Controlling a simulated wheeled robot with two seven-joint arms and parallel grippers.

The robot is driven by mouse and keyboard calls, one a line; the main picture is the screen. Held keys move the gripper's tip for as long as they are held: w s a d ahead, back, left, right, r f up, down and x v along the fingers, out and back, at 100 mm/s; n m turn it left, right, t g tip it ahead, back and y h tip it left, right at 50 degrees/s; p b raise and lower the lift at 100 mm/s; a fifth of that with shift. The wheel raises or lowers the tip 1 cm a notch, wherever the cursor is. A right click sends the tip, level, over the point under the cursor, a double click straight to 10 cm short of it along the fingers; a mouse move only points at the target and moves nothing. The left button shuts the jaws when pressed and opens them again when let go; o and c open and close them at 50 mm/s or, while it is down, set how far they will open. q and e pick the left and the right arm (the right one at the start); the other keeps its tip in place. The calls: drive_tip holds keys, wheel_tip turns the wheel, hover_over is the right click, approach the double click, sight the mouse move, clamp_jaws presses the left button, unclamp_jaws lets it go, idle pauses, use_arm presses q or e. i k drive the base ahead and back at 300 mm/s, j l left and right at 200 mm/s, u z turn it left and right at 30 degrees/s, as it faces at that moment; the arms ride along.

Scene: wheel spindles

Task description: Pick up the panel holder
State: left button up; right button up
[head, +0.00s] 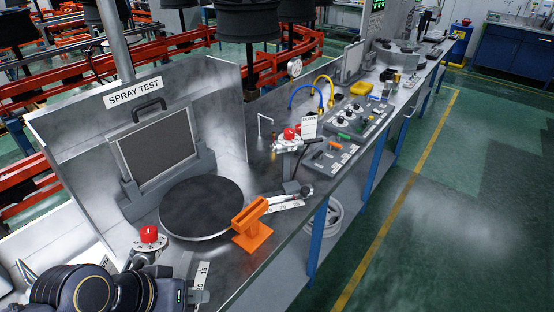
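An orange bracket (252,224) with a slotted upright top and a flat foot stands on the metal bench, right of a round black turntable (202,206); I take it for the panel holder. A grey panel (158,151) with a black handle leans in a dark grey stand (133,201) behind the turntable. My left gripper (187,294) is low at the left, apart from the orange bracket, with the turntable's near edge beyond it. Its fingers are mostly hidden or cut off, so I cannot tell how far they open. My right gripper is not in view.
A red-capped fixture (148,239) stands beside my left arm. Another red-capped fixture (289,139) is behind the orange bracket. Metal walls marked "SPRAY TEST" enclose the bench's back and left. A control box (350,124) stands farther along the bench. The green floor at right is clear.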

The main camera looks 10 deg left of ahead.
sight(252, 233)
drive_tip(key=i+u, duration=0.15)
drive_tip(key=u, duration=0.3)
drive_tip(key=i+l+u, duration=0.15)
drive_tip(key=u, duration=0.35)
drive_tip(key=i+l+u, duration=0.1)
drive_tip(key=u, duration=0.35)
